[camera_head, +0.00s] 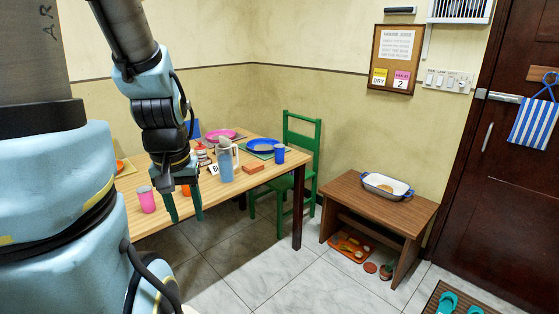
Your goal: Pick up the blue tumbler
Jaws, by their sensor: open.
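The blue tumbler (279,154) stands upright on the wooden table, near its right end, beside a blue plate (263,146). My gripper (186,215) hangs down in front of the table's near edge, fingers pointing down and apart, with nothing visible held. The tumbler is to the right of the gripper and farther back, well apart from it. A clear pitcher with bluish content (225,163) stands between them in the picture.
A pink tumbler (147,199), an orange cup partly behind my gripper, a brick-like block (252,169) and a pink plate (219,136) are on the table (232,189). A green chair (301,150) stands behind its right end. A low bench (378,207) holds a white-and-blue dish (388,186).

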